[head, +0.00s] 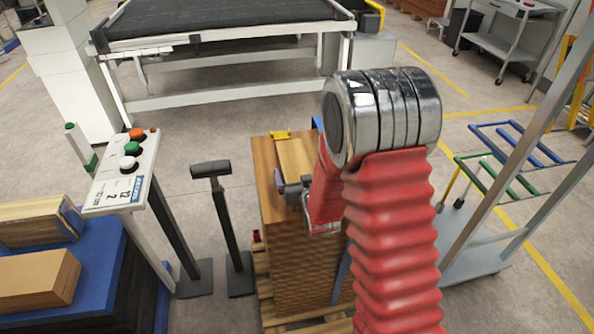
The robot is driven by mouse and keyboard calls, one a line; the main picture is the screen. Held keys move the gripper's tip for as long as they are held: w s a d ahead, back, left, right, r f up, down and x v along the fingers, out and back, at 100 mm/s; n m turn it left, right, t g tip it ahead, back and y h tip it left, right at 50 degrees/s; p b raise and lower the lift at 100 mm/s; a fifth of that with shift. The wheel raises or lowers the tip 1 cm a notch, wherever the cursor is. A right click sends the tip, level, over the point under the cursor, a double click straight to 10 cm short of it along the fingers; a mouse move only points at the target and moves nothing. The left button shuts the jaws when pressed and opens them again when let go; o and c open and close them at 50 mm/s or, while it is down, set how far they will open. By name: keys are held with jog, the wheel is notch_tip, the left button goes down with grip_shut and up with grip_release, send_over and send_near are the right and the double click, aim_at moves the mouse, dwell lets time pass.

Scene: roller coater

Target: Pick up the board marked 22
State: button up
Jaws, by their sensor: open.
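A tall stack of wooden boards (300,275) stands on a wooden pallet in the middle of the head view. A lighter board (296,156) lies on top of the stack, partly covered by my arm. No number 22 is readable on it or on any other board. My gripper (291,189) is at the top of the stack, beside the lighter board. It is open, and no board shows held in it. My red-sleeved arm hides part of the gripper and the right side of the stack.
A control post (122,170) with buttons and a black-handled stand (222,215) rise left of the stack. More boards (38,280) lie on a blue surface at the lower left. A conveyor (225,22) stands behind. A trolley rack (505,165) is at right.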

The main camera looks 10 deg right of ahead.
jog(key=shift+c, duration=0.3)
jog(key=c, duration=1.3)
